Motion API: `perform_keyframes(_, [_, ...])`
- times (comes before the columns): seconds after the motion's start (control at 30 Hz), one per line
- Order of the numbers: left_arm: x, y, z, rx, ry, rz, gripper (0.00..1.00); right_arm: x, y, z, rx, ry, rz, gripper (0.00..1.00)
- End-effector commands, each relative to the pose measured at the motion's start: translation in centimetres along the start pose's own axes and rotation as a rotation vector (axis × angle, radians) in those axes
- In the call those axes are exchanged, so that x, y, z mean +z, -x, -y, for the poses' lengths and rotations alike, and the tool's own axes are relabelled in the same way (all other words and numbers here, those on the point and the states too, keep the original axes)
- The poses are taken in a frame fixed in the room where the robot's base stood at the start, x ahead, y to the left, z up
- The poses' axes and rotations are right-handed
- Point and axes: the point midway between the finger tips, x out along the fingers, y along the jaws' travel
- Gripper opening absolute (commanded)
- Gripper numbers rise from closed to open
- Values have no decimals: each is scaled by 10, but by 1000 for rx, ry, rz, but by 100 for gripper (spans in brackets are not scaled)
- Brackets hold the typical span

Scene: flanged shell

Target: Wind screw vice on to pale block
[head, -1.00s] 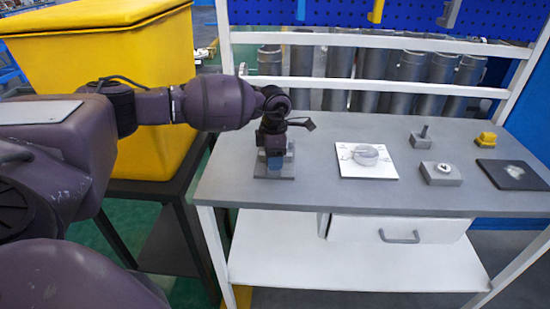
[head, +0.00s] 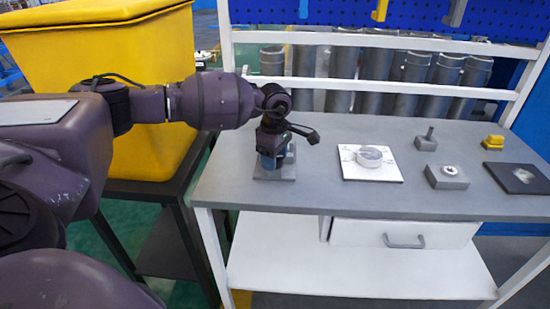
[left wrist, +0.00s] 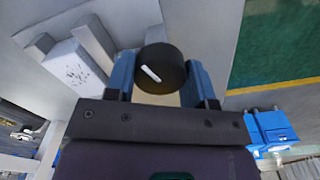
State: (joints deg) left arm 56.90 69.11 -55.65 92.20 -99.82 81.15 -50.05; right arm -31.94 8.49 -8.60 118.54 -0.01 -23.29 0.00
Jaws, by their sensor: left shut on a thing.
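The screw vice shows in the left wrist view as grey jaws (left wrist: 93,42) with a round black knob (left wrist: 160,68) that bears a white mark. A pale speckled block (left wrist: 75,68) sits between the grey jaws; whether both jaws touch it I cannot tell. My left gripper (left wrist: 161,80) has its blue fingers on either side of the knob and is shut on it. In the head view my left gripper (head: 271,158) is over the vice's grey base plate (head: 284,174) and hides most of the vice and the block. My right gripper is not in view.
The grey bench (head: 320,195) also carries a white plate with a round clear part (head: 369,157), grey blocks (head: 446,176), a yellow piece (head: 493,142) and a dark mat (head: 516,178). A yellow bin (head: 100,60) stands at left. White rails run behind.

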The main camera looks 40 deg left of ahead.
Motion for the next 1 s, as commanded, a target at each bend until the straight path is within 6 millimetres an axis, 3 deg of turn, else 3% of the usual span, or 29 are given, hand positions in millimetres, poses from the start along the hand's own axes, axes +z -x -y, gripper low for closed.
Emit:
perform_keyframes(0.43, [0, 1, 0, 1, -11, 1, 26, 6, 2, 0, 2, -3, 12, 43])
perform_keyframes(0.47, [0, 1, 0, 1, -11, 1, 51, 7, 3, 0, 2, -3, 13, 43])
perform_keyframes(0.6, [0, 1, 0, 1, -10, 0, 72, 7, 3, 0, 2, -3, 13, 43])
perform_keyframes(1.0, [0, 7, 0, 2, -10, 0, 75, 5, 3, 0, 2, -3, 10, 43])
